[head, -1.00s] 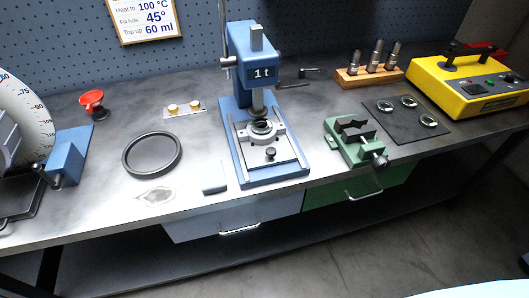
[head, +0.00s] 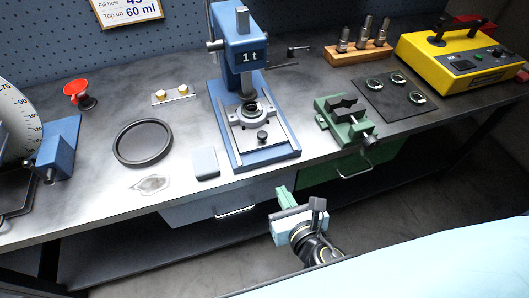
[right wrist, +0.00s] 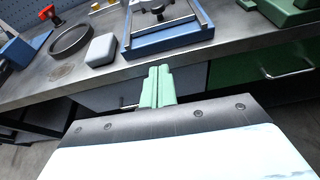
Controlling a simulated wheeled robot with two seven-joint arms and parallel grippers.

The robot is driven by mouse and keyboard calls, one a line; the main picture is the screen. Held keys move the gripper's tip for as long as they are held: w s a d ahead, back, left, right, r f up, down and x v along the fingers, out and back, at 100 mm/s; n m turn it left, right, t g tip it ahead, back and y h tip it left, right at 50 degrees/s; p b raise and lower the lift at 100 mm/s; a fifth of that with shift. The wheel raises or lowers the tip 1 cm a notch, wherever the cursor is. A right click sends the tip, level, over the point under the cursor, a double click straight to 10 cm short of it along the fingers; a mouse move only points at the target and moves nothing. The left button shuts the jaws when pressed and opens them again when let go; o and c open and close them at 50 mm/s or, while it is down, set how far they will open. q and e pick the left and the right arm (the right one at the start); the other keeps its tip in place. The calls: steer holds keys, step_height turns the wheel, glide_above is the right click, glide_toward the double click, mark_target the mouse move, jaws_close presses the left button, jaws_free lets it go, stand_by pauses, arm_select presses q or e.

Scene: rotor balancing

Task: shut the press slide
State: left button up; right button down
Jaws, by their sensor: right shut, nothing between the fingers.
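The blue press (head: 240,60), marked "1 t", stands in the middle of the bench. Its slide (head: 256,130), a grey plate with a black knob (head: 262,137) at the front, lies on the press base between two rails, with a ring-shaped part on it under the ram. The knob also shows in the right wrist view (right wrist: 157,13). My right gripper (head: 283,194) is in front of the bench edge, below and in front of the press, apart from it. Its green fingers (right wrist: 158,84) are shut and empty. My left gripper is not in view.
Drawer handles (head: 235,211) stick out under the bench edge. The floor in front is clear.

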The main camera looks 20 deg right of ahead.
steer(key=r, duration=0.1)
glide_toward(260, 148)
steer(key=x, duration=0.5)
steer(key=shift+w+d+f+b, duration=0.1)
steer(key=shift+w+f+b, duration=0.1)
steer(key=shift+b, duration=0.1)
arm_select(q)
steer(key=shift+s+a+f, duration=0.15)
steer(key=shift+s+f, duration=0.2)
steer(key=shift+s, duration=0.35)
arm_select(e)
steer(key=shift+w, duration=0.45)
